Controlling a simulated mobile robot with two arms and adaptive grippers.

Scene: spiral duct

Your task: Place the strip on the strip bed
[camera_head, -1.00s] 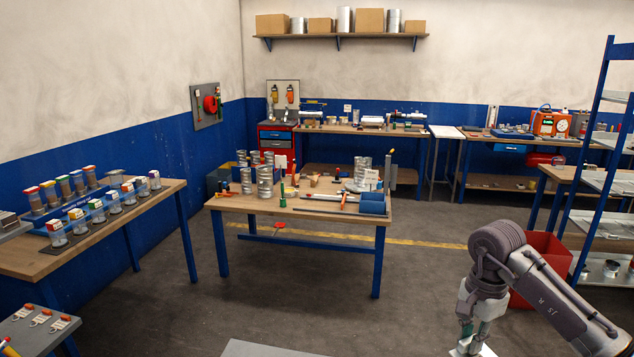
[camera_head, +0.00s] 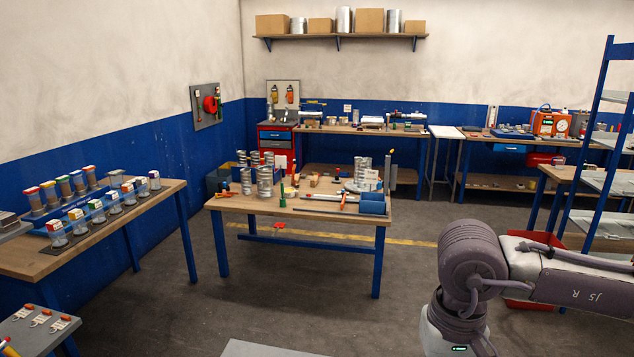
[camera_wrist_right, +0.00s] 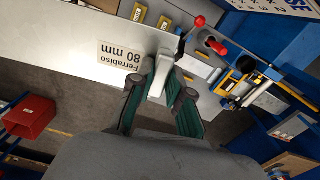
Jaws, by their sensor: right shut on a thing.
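In the right wrist view my right gripper (camera_wrist_right: 158,88) has its two dark green fingers closed on a narrow pale grey piece (camera_wrist_right: 161,72), which looks like the strip seen nearly end-on. Most of its length is hidden or foreshortened. Beyond the fingers is a long light grey surface (camera_wrist_right: 60,35), which may be the strip bed; I cannot tell whether the strip touches it. In the head view my right arm hangs at the lower right, and its gripper is below the picture edge. My left gripper is in neither view.
A red bin (camera_wrist_right: 32,112) stands at left. A wooden workbench (camera_head: 250,204) with ducts stands mid-room, open floor around it.

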